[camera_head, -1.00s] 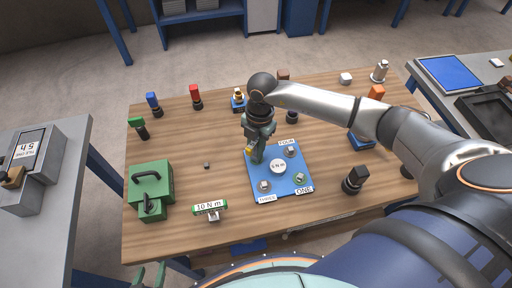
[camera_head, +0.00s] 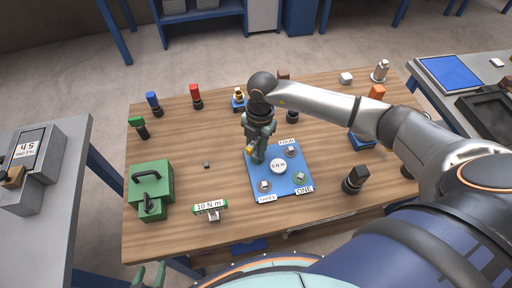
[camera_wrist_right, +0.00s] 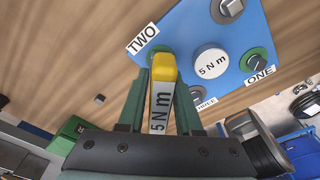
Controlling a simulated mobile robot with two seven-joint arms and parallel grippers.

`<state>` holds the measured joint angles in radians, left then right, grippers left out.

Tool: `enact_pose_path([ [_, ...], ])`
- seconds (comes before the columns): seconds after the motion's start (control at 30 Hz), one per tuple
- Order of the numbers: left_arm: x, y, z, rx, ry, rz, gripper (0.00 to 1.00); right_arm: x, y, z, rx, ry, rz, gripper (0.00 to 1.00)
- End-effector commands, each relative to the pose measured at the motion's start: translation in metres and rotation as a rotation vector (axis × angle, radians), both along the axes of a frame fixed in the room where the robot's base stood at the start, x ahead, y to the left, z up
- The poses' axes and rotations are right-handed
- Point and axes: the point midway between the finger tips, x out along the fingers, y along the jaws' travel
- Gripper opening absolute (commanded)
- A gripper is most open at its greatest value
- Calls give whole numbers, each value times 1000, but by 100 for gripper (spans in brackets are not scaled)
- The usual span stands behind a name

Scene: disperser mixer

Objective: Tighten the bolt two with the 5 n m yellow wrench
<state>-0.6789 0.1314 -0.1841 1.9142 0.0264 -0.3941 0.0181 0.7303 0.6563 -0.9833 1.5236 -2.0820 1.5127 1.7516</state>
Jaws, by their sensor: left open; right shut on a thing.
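My right gripper (camera_head: 257,158) is shut on the 5 N m yellow wrench (camera_head: 249,150), over the left part of the blue plate (camera_head: 283,195). In the right wrist view the wrench shows a yellow end (camera_wrist_right: 164,68) and a white "5 N m" side between the fingers (camera_wrist_right: 160,105). The wrench end is by the "TWO" label (camera_wrist_right: 142,38), at the plate corner. Bolt two is mostly hidden behind the wrench and fingers; a bit of green shows there. I cannot tell whether they touch. My left gripper (camera_head: 150,276) is open and empty at the bottom edge.
The plate also carries bolts labelled ONE (camera_head: 299,178), THREE (camera_head: 264,186) and FOUR (camera_head: 291,150), and a round "5 N m" disc (camera_head: 278,166). Several coloured tools line the table's back.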

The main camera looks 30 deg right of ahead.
Motion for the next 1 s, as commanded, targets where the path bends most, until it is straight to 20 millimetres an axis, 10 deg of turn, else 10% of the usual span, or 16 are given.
enact_pose_path([
  [1.0, 0, 0, 0, 0, 0, 0, 57, 1, 0, 31, 1, -3, 1, 0],
])
